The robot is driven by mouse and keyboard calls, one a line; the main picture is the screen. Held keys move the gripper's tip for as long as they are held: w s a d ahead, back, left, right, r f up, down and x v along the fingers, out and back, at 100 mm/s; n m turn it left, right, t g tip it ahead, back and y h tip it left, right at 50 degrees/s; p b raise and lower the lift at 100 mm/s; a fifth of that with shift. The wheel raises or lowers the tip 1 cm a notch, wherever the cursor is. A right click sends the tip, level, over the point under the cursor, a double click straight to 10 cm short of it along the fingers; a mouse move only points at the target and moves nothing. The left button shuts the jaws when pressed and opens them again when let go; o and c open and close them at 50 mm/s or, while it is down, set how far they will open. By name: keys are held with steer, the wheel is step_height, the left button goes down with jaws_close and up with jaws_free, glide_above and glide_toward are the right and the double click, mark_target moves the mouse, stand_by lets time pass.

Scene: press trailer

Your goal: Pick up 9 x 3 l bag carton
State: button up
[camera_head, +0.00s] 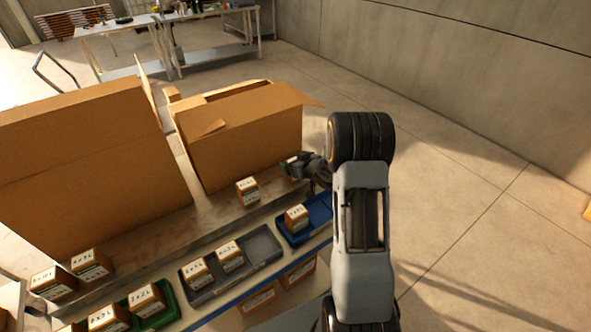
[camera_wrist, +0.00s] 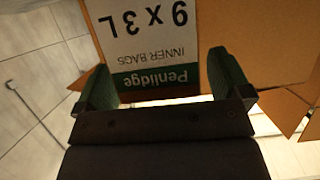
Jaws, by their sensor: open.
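The 9 x 3 L bag carton (camera_wrist: 185,25) fills the upper middle of the wrist view. Its white label, with a green "Penlidge" band, reads upside down. My gripper (camera_wrist: 165,88) is open, with one dark green finger on each side of the label's lower end. I cannot tell whether the fingers touch the carton. In the head view my gripper (camera_head: 303,167) is at the right end of the ledge, beside a small carton (camera_head: 289,165) that it partly hides. The print on that carton is too small to read there.
Similar small cartons stand on the ledge (camera_head: 215,208) and in the blue tray (camera_head: 320,212), grey tray (camera_head: 265,243) and green tray (camera_head: 170,315). Large open brown boxes (camera_head: 245,135) stand close behind the ledge. The floor (camera_head: 450,190) to the right is clear.

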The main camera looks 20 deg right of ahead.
steer(key=c, duration=1)
steer(key=shift+c, duration=0.4)
steer(key=shift+r, duration=0.1)
